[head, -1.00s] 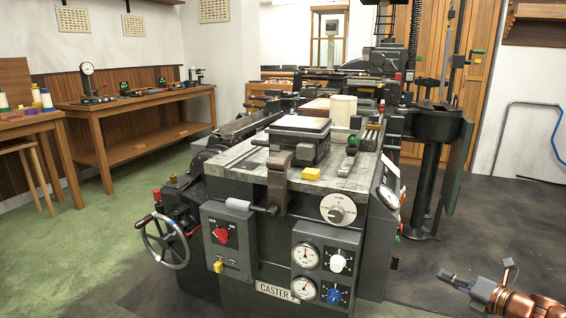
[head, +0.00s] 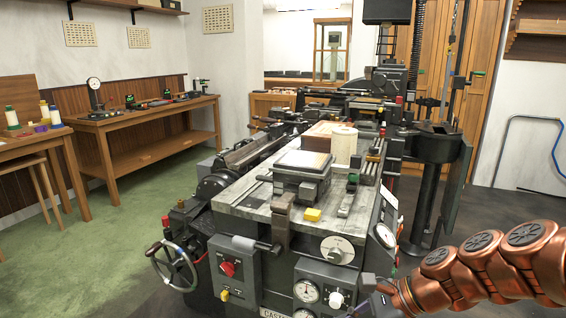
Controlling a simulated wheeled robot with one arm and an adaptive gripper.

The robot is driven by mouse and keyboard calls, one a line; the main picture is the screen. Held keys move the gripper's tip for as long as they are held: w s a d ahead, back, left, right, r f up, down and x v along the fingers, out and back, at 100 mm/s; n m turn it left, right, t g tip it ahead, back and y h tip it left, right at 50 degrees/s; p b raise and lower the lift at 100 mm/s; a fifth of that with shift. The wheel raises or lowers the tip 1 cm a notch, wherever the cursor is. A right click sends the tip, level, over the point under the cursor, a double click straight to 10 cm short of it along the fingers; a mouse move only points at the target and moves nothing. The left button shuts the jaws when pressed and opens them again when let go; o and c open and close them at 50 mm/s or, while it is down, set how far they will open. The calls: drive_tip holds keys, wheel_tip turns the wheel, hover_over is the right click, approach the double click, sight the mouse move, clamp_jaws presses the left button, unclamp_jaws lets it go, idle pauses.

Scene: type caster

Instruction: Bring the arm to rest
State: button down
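My copper-coloured arm (head: 490,262) reaches in from the right edge at the lower right of the head view. It lies in front of the right side of the type caster (head: 285,212). My gripper (head: 372,303) is only partly seen near the bottom edge, beside the caster's front dials. Its fingers are small and cut off or hidden, so I cannot tell whether it is open or holds anything.
The caster's front carries a handwheel (head: 173,267), a red knob (head: 227,268) and gauges (head: 306,291). A wooden bench (head: 150,125) with instruments stands along the left wall. A stool (head: 45,172) is at the far left. Green floor (head: 105,250) is clear at the left.

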drive_tip(key=s+r+n+g+h+p, duration=0.3)
drive_tip(key=s+r+n+h+p, duration=0.3)
drive_tip(key=s+n, duration=0.5)
drive_tip(key=s+d+r+n+h+p, duration=0.1)
drive_tip(key=s+d+r+n+p, duration=0.1)
drive_tip(key=s, duration=0.3)
drive_tip(key=s+d+r+n+g+h+p, duration=0.1)
drive_tip(key=s+d+r+n+h+p, duration=0.1)
drive_tip(key=s+d+r+n+p, duration=0.1)
drive_tip(key=s+d+p, duration=0.1)
drive_tip(key=s, duration=0.1)
drive_tip(key=shift+s+d+r+n+p, duration=0.15)
drive_tip(key=shift+s+n+p, duration=0.15)
drive_tip(key=shift+s+p, duration=0.1)
